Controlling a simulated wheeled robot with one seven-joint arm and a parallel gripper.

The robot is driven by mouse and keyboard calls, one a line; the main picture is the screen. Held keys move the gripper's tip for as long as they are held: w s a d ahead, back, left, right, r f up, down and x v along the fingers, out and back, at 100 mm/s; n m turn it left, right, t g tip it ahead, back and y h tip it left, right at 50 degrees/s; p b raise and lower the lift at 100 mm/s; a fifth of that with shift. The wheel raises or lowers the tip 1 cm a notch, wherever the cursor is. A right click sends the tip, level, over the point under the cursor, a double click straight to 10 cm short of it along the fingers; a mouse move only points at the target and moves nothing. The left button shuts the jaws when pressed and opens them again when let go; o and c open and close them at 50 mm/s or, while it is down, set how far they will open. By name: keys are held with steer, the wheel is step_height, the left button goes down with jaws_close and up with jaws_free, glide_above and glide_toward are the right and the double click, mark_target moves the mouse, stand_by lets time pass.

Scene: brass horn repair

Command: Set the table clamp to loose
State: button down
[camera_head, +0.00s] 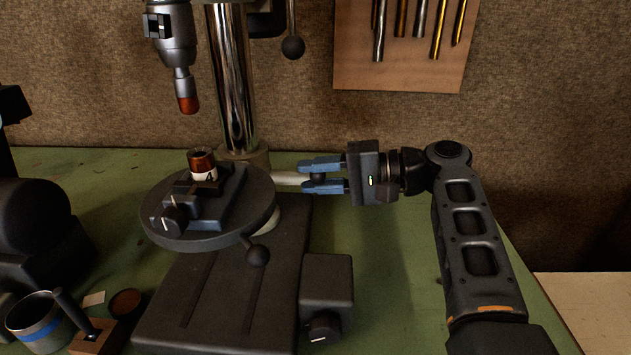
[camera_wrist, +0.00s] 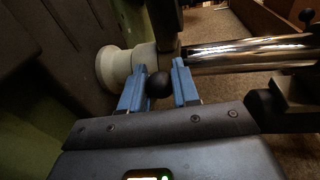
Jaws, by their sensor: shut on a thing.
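The drill press's round table (camera_head: 160,235) stands left of centre in the head view, in front of the chrome column (camera_head: 231,85). A black ball knob (camera_wrist: 158,85), which appears to be the end of the table clamp's lever, sits between the blue fingers in the wrist view. My gripper (camera_head: 318,178) reaches in from the right, beside the column's foot, and is shut on this ball. A pale, flared part (camera_wrist: 114,66) lies just beyond the fingers. The lever's arm is mostly hidden, so its setting cannot be read.
A small vise (camera_head: 222,200) on the table holds a brown cylinder with a pale band (camera_head: 202,165). The drill head (camera_head: 173,35) is above. A metal cup (camera_head: 35,322) stands front left.

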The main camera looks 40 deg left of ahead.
steer(key=shift+w+a+r+m, duration=0.1)
steer(key=shift+w+r+m, duration=0.2)
steer(key=shift+r, duration=0.2)
steer(key=c, duration=1.1)
jaws_free()
steer(key=shift+o, duration=1.2)
steer(key=shift+f, duration=0.2)
steer(key=b+v, duration=0.1)
steer(key=v, duration=0.6)
steer(key=shift+w+d+b, duration=0.2)
steer(key=shift+d+b, duration=0.1)
steer(key=shift+b, duration=0.05)
steer(key=shift+r, duration=0.1)
